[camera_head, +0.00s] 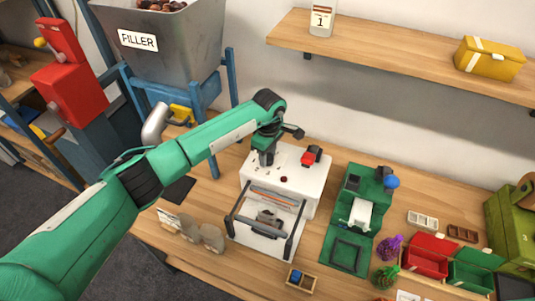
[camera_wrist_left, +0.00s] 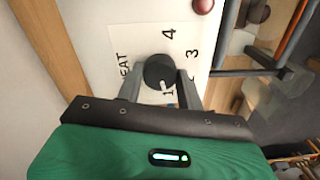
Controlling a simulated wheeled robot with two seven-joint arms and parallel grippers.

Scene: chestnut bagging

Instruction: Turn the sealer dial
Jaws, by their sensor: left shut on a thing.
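The white sealer (camera_head: 308,190) stands on the wooden bench in the middle of the head view, with orange bars and a dark handle frame at its front. Its dark round dial (camera_wrist_left: 158,68) shows in the wrist view, on a plate lettered HEAT with 1, 3 and 4 readable. The dial's pale mark points near the 1. My left gripper (camera_head: 267,160) reaches down onto the sealer's top. In the wrist view its two fingers (camera_wrist_left: 160,84) are shut on the dial from both sides. The dial is hidden by the gripper in the head view. My right gripper is not in view.
A dark red button (camera_head: 284,179) and a red-and-black part (camera_head: 311,157) sit on the sealer's top. A green machine (camera_head: 350,220) stands just right. A wall shelf (camera_head: 400,52) runs behind. The filler hopper (camera_head: 165,45) is at back left. Red and green bins (camera_head: 428,255) stand right.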

